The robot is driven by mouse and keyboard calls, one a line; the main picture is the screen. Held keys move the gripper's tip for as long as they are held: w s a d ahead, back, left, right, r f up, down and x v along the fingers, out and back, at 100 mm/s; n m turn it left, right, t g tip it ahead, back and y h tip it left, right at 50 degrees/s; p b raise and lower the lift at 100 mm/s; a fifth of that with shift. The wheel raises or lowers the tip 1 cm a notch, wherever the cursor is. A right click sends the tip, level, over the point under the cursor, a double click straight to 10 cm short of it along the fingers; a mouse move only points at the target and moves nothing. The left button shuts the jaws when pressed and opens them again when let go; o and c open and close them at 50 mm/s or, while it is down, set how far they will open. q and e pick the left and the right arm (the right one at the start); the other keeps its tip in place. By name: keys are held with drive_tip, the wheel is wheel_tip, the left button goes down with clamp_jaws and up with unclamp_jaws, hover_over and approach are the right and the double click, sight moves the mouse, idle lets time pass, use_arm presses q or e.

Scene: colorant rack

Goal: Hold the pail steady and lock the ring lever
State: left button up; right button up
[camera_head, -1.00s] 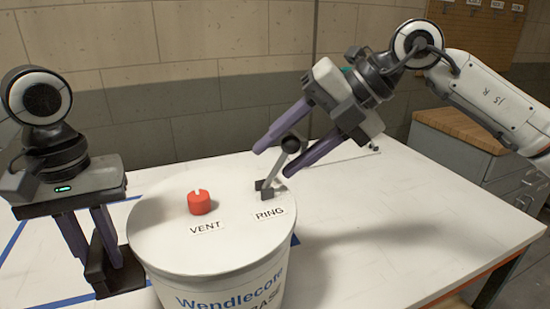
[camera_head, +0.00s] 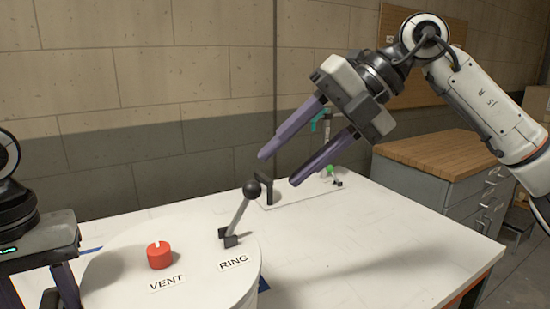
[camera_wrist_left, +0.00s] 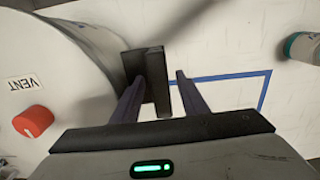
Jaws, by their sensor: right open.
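The white pail (camera_head: 205,285) stands at the lower left of the head view, its lower part cut off. On its lid are a red vent knob (camera_head: 159,255) and the ring lever (camera_head: 240,212), a grey rod with a black ball, tilted up to the right. My right gripper (camera_head: 278,170) is open and empty, above and right of the ball, apart from it. My left gripper (camera_wrist_left: 160,77) has its fingers apart on either side of a dark block (camera_wrist_left: 158,85) at the pail's side. A gap shows between block and right finger; contact on the left is unclear.
The white table (camera_head: 370,245) is clear right of the pail. A dark stand (camera_head: 262,190) and a fixture with a teal part (camera_head: 320,120) stand behind. A wood-topped cabinet (camera_head: 440,155) is at the right. A capped container (camera_wrist_left: 302,47) shows in the left wrist view.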

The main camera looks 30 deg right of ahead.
use_arm(q)
wheel_tip(320, 180, up, 12)
idle(0.7)
